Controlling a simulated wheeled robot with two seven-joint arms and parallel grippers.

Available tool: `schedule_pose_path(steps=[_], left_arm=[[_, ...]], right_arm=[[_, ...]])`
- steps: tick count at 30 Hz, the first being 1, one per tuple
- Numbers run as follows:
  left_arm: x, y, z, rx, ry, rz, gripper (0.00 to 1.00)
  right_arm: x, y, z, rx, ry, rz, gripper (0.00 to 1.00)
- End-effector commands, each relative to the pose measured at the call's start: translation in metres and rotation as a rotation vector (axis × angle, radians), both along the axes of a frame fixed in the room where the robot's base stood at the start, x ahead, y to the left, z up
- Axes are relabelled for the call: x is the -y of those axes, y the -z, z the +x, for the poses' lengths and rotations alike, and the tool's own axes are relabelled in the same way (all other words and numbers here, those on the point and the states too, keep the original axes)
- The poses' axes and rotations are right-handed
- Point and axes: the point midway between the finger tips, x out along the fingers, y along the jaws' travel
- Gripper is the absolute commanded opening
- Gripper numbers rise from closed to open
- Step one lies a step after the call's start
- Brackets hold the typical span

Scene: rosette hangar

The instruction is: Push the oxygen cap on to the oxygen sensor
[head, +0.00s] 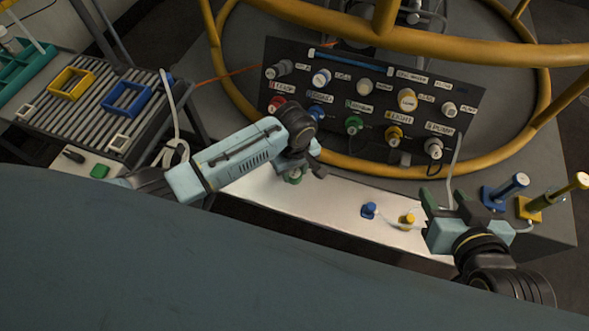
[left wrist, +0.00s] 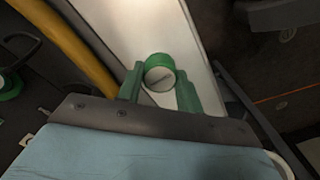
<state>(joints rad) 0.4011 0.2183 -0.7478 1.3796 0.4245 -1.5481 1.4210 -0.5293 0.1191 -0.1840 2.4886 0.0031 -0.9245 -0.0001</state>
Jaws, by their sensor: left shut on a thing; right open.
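A green cap (head: 293,177) is in my left gripper (head: 299,178), above the white bench strip (head: 335,211). In the left wrist view the cap (left wrist: 159,73) sits between the two green fingers (left wrist: 160,90), its pale round face toward the camera. The dark panel (head: 325,80) behind holds two rows of labelled connectors. A green-ringed connector (head: 353,124) is in the lower row; its label is too small to read surely as oxygen. My left gripper is in front of the panel, low and left of that connector. My right gripper (head: 447,202) is open and empty at the right.
A blue cap (head: 369,210) and a yellow cap (head: 407,221) stand on the strip between my grippers. Blue (head: 507,190) and yellow (head: 553,199) handled tools stand at the far right. Yellow tubing (head: 490,55) rings the panel. A slatted side table (head: 105,105) is at the left.

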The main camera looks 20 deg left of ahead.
Motion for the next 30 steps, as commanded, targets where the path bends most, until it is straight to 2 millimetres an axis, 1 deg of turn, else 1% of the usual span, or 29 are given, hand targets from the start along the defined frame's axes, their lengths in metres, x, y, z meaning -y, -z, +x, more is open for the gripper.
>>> schedule_pose_path(steps=[7,10,11,14,16,20,21,23,24,27,30], left_arm=[[0.0,0.0,0.0,0.0,0.0,0.0,0.15],[0.002,-0.001,0.004,0.015,0.007,0.006,0.15],[0.004,-0.002,0.007,0.026,0.013,0.011,0.15],[0.013,-0.007,0.024,0.096,0.046,0.042,0.15],[0.022,-0.014,0.041,0.177,0.086,0.077,0.15],[0.044,-0.036,0.078,0.379,0.185,0.149,0.15],[0.051,-0.045,0.088,0.449,0.22,0.167,0.15],[0.062,-0.059,0.104,0.556,0.27,0.19,0.15],[0.069,-0.07,0.113,0.626,0.305,0.204,0.15],[0.088,-0.098,0.133,0.788,0.378,0.221,0.15],[0.102,-0.12,0.146,0.899,0.426,0.225,0.15]], right_arm=[[0.0,0.0,0.0,-0.001,0.0,0.0,0.48],[0.0,0.0,0.0,0.0,0.0,0.0,0.48],[0.0,0.0,0.0,0.0,0.0,0.0,0.48],[0.0,0.0,0.0,0.0,0.0,0.0,0.48],[0.0,0.0,0.0,0.0,0.0,0.0,0.48],[0.0,0.0,0.0,0.001,0.0,0.0,0.48],[0.0,0.0,0.0,0.001,0.0,0.0,0.48],[0.0,0.0,0.0,0.001,0.0,0.0,0.48],[0.0,0.0,0.0,0.001,0.0,0.0,0.48],[0.0,0.0,0.0,0.001,0.0,0.0,0.48],[0.0,0.0,0.0,0.001,0.0,0.0,0.48]])
